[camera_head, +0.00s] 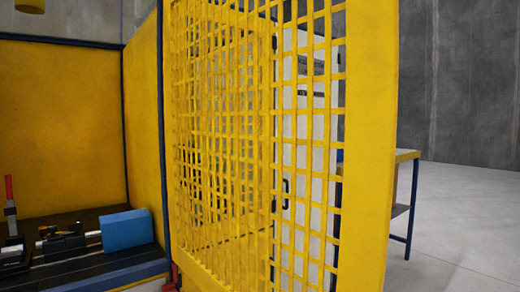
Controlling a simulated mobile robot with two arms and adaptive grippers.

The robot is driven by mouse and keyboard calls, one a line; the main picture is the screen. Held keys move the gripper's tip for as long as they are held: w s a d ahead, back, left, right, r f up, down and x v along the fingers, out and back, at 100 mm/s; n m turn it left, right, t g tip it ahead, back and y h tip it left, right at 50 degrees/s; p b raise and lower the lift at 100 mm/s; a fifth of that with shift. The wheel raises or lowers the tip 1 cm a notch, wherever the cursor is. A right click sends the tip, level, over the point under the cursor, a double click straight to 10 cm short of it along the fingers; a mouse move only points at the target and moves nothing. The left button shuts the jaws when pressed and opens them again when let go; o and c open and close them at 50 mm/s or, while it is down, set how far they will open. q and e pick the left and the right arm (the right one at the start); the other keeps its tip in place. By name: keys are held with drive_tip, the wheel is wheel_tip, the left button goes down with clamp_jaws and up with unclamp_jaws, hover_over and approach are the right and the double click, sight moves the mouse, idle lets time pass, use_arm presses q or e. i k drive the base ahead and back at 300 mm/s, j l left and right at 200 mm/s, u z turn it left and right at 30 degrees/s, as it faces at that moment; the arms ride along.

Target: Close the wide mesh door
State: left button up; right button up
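The wide mesh door (370,150) is a tall yellow panel with a square grid and a broad solid yellow edge at its right side. It fills the middle of the head view, and its top and bottom are cut off. It stands at an angle, swung out from the yellow enclosure (65,120), whose inside is open to view at the left. A second grid seems to overlap behind its left part; I cannot tell whether it is a separate panel. Neither of my grippers is in view.
Inside the enclosure, a dark bench holds a machine with a blue block (127,230) and a red-topped post (9,190). A white cabinet (300,170) shows through the mesh. A table with blue legs (412,210) stands behind the door. Grey floor (465,220) is clear at right.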

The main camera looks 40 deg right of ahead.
sight(372, 40)
drive_tip(key=l+u, duration=0.2)
drive_tip(key=l, duration=0.65)
drive_tip(key=l+u, duration=0.2)
drive_tip(key=l, duration=0.6)
drive_tip(key=k+l+u, duration=0.2)
drive_tip(key=l, duration=0.65)
drive_tip(key=i, duration=0.05)
